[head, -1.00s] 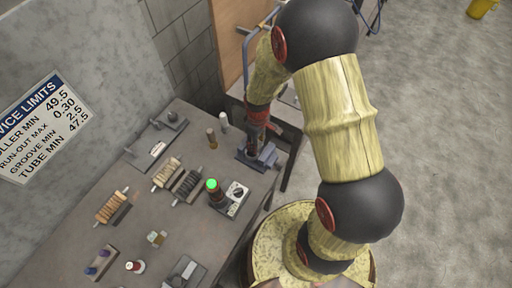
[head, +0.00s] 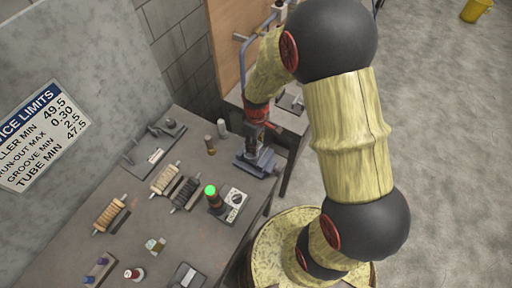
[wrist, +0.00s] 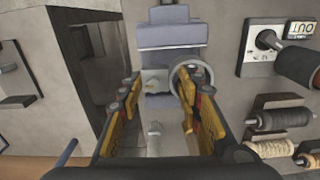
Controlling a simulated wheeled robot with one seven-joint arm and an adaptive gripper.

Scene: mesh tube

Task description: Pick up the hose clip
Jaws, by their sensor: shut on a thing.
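The hose clip (wrist: 207,72) is a thin pale metal ring at the right fingertip in the wrist view. My gripper (wrist: 158,84) is shut on it, with a small grey block between the fingertips that may be the clip's housing. The exact contact is hard to see. A blue-grey vise (wrist: 172,36) lies just beyond the fingertips. In the head view my gripper (head: 256,136) is just above the vise (head: 254,163) at the bench's far right corner. The clip is too small or hidden to make out there.
A wooden panel (head: 227,50) stands behind. Open floor (head: 445,130) lies to the right.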

